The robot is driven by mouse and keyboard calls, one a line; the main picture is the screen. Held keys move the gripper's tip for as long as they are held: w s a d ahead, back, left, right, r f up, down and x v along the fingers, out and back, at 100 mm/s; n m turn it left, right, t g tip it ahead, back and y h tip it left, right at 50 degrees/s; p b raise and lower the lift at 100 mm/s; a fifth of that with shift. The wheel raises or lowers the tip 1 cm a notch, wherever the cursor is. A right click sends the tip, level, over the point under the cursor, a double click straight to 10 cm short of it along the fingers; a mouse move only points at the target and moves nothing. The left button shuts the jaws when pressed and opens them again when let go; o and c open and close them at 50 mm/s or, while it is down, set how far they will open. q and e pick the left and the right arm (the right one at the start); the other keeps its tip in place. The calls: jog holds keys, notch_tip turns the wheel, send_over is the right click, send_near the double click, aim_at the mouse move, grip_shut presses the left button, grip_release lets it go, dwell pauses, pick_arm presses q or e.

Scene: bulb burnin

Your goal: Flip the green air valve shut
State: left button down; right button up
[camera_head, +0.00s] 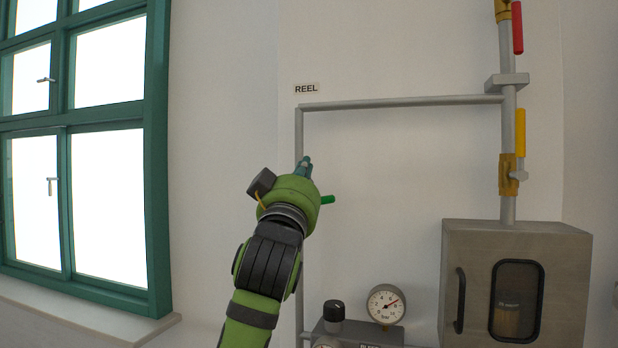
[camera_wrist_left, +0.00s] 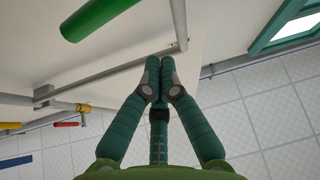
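The green valve handle (camera_head: 328,200) shows as a short stub to the right of my left wrist, pointing right, roughly across the vertical pipe under the REEL label. The rest of the handle and its valve body are hidden behind my arm. In the left wrist view the green handle (camera_wrist_left: 98,17) shows large at the top, left of the fingertips and apart from them. My left gripper (camera_head: 305,163) points upward in front of the pipe, its tips above the handle's height. In the left wrist view its fingers (camera_wrist_left: 160,66) meet at the tips with nothing between them. My right gripper is in neither view.
The grey REEL pipe (camera_head: 400,102) runs right to another vertical pipe with a yellow handle (camera_head: 520,132) and a red handle (camera_head: 517,28), both upright. A pressure gauge (camera_head: 385,304) and a grey cabinet (camera_head: 515,238) are below. A green-framed window (camera_head: 158,160) is left.

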pick_arm(q)
jog(key=f, duration=0.2)
jog(key=d+f, duration=0.1)
jog(key=f, duration=0.1)
jog(key=shift+w, duration=0.15)
jog(key=m+h, duration=0.1)
jog(key=f+m+h, duration=0.1)
jog(key=m, duration=0.1)
jog(key=f+m+g+h, duration=0.1)
jog(key=shift+d+m, duration=0.2)
jog(key=shift+m, duration=0.1)
